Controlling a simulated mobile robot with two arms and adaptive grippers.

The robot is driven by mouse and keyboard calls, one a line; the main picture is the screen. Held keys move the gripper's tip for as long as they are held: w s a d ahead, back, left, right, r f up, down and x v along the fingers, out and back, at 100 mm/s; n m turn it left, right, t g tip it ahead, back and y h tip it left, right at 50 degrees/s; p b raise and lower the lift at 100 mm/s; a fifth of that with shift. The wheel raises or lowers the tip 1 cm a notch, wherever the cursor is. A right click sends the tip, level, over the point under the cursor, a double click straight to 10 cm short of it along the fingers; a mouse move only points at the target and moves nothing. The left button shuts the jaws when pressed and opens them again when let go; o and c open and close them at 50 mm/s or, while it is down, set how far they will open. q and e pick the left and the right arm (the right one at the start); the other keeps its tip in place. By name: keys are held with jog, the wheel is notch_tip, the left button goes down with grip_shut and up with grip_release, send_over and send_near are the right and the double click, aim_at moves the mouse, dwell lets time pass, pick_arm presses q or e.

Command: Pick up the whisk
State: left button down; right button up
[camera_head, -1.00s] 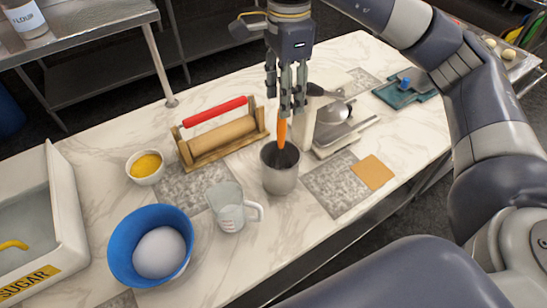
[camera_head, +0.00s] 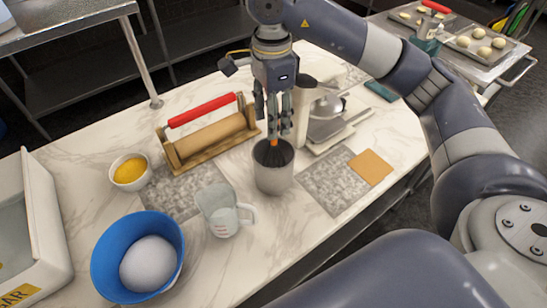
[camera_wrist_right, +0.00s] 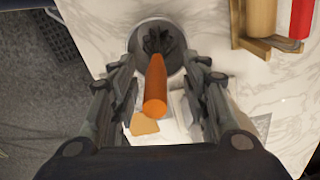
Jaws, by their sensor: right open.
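The whisk has an orange handle (camera_head: 273,143) and a dark head. It stands handle-up in a grey metal cup (camera_head: 274,178) on the marble counter. In the right wrist view the whisk handle (camera_wrist_right: 156,88) points up toward the camera, with its dark head inside the cup (camera_wrist_right: 140,28). My right gripper (camera_head: 272,136) is directly above the cup, fingers pointing down. In the wrist view my right gripper (camera_wrist_right: 160,78) is open, its fingers on either side of the handle with gaps showing. Most of the handle is hidden by the fingers in the head view. My left gripper is not in view.
A rolling pin rack (camera_head: 212,146) stands left of the cup. A measuring jug (camera_head: 222,208) is close in front. A kitchen scale (camera_head: 330,120) stands right behind. A blue bowl (camera_head: 105,262) and a yellow-filled bowl (camera_head: 131,172) are farther left.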

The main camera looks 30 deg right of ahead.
aim_at(274, 145)
jog(key=shift+s+d+f+p, duration=0.1)
jog(key=shift+f+p, duration=0.25)
jog(key=f, duration=0.1)
jog(key=f+p, duration=0.1)
jog(key=f, duration=0.1)
jog(key=shift+s+d+f+p, duration=0.15)
jog(key=shift+s+p, duration=0.05)
jog(key=shift+p, duration=0.1)
jog(key=shift+w+f, duration=0.1)
jog(key=shift+f, duration=0.35)
grip_shut()
